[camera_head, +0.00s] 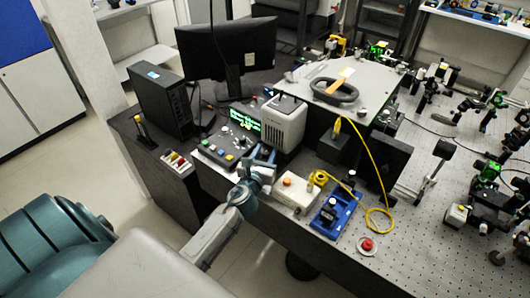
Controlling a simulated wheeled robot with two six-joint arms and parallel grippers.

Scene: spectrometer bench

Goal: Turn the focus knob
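My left gripper (262,156) is over the front edge of the bench, just right of a grey control box (222,150) with coloured buttons and a green-lit display (244,124). The fingers are small and partly blend with the things behind, so I cannot tell how far apart they are. A white box with an orange button (297,190) sits to the right of the gripper. A blue device (333,216) with dark and white round parts stands further right. I cannot tell which part is the focus knob. My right gripper is not in view.
A light grey instrument (284,121) stands behind the gripper. A yellow cable (372,165) loops over the bench to the right. A red button (367,245) is near the front edge. A monitor (229,56) and black computer case (160,100) stand at the back left.

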